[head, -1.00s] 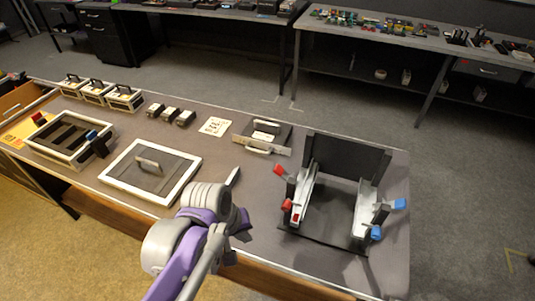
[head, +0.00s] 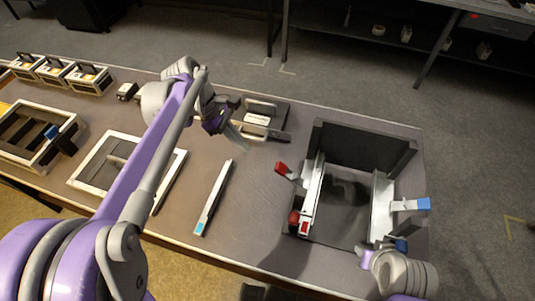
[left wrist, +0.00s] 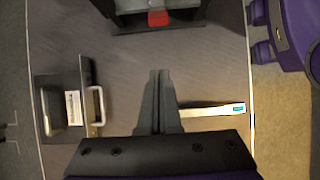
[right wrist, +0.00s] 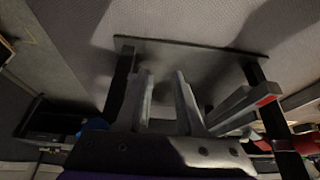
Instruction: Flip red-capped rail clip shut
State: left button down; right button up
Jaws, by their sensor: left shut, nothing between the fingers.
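A black fixture (head: 345,190) stands on the right of the table with a pale rail along each side. The left rail (head: 312,195) has a red-capped clip (head: 284,169) whose lever sticks out to the left, and a second red cap (head: 294,217) near its front end. A red cap also shows at the top of the left wrist view (left wrist: 158,18). My left gripper (head: 238,138) is shut and empty, left of the fixture, above the table and apart from the red caps. My right gripper (right wrist: 164,74) is open and empty by the fixture.
The right rail carries blue caps (head: 423,204). A pale strip with a blue end (head: 214,198) lies left of the fixture. A handled plate (head: 270,105) lies behind my left gripper. A white-framed panel (head: 92,160) and a tray (head: 28,140) lie further left.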

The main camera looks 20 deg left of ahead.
aim_at(292, 174)
pick_arm(q)
jog(key=shift+s+d+r, duration=0.1)
jog(key=shift+s, duration=0.05)
jog(key=d+f, duration=0.5)
jog(key=d, duration=0.2)
jog(key=shift+d+f, duration=0.3)
jog(key=shift+r, duration=0.1)
dwell(0.6)
